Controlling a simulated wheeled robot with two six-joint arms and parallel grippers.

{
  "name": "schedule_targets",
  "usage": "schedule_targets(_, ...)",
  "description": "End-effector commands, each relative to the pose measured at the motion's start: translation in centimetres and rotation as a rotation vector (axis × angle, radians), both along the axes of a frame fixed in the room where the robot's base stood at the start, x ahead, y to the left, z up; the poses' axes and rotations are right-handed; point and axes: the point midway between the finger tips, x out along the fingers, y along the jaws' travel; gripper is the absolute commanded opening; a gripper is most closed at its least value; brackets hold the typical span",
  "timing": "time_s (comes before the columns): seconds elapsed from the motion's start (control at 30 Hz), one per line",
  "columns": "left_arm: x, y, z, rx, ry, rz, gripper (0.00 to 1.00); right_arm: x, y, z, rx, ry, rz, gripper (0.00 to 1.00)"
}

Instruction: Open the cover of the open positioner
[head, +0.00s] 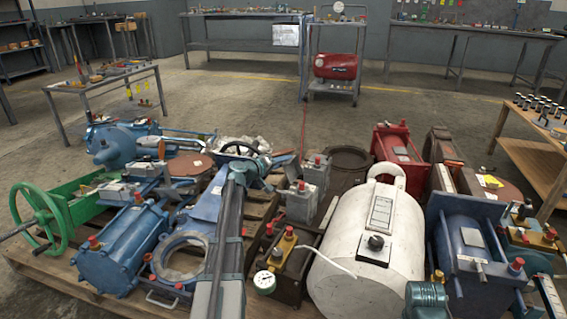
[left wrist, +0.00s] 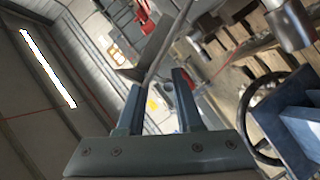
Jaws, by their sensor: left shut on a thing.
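The positioner's body cannot be told apart for sure. My right gripper is not in view.
Grey boxes with red caps (head: 302,200) stand right of my gripper. A large white cylinder (head: 341,263), a pressure gauge (head: 264,282), blue cylinders (head: 120,250) and a green handwheel (head: 40,217) crowd the pallet (head: 95,296). Open floor lies behind it.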

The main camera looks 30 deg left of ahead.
Motion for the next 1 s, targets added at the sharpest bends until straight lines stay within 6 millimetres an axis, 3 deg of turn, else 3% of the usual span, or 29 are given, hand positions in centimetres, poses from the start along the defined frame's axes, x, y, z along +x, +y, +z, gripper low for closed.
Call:
schedule_targets(0.9,-0.28,0.42,-0.29,0.013,0.005,0.005,0.00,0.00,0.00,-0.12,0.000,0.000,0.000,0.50)
schedule_targets(1.0,-0.30,0.01,0.26,0.047,0.008,0.004,0.00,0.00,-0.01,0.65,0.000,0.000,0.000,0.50)
